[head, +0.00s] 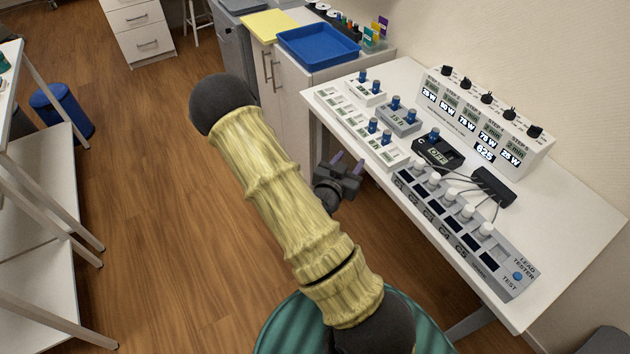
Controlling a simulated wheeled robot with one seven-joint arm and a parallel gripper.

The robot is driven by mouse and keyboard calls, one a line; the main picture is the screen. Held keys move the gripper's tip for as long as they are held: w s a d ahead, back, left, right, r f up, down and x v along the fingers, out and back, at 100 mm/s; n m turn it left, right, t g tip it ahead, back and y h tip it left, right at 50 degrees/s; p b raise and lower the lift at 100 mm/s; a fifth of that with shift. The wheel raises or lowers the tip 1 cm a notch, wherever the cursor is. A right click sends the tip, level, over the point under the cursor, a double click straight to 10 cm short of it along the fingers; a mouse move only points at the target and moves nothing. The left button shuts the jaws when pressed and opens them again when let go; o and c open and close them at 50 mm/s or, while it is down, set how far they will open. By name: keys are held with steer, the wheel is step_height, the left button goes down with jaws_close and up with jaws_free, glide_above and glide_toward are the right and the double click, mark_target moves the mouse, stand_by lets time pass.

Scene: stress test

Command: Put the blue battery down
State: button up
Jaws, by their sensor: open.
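Several blue batteries or blue cylinders stand upright on the white table. Two are on a white holder at the back left, one of them a blue battery (377,86). Two more are in a grey holder (401,120) marked "15 h". Two others are at the front left near white units (389,157), and another blue cylinder (434,134) is on a black device reading "OFF". I cannot tell which one the task means. My gripper (348,164) is open, with nothing seen between its fingers. It is by the table's left front edge, apart from the batteries in the picture.
A grey lead tester (468,235) with white knobs fills the table's front. A white panel with displays (484,125) stands behind, and wires run to a black block (493,187). A blue tray (319,45) is on a cabinet. The table's right end (585,215) is clear.

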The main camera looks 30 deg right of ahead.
steer(key=a+n+g+y, duration=0.3)
steer(key=a+y, duration=0.7)
steer(key=a, duration=0.3)
steer(key=s+a+r+n+g+y, duration=0.3)
steer(key=s+a+r+n, duration=0.3)
steer(key=s, duration=0.4)
step_height(320, 180, up, 2)
steer(key=shift+s+a+r+n+g, duration=0.25)
steer(key=shift+n+g, duration=0.35)
steer(key=shift+n, duration=0.3)
steer(key=shift+o, duration=0.4)
steer(key=shift+c, duration=1.1)
steer(key=shift+w, duration=0.1)
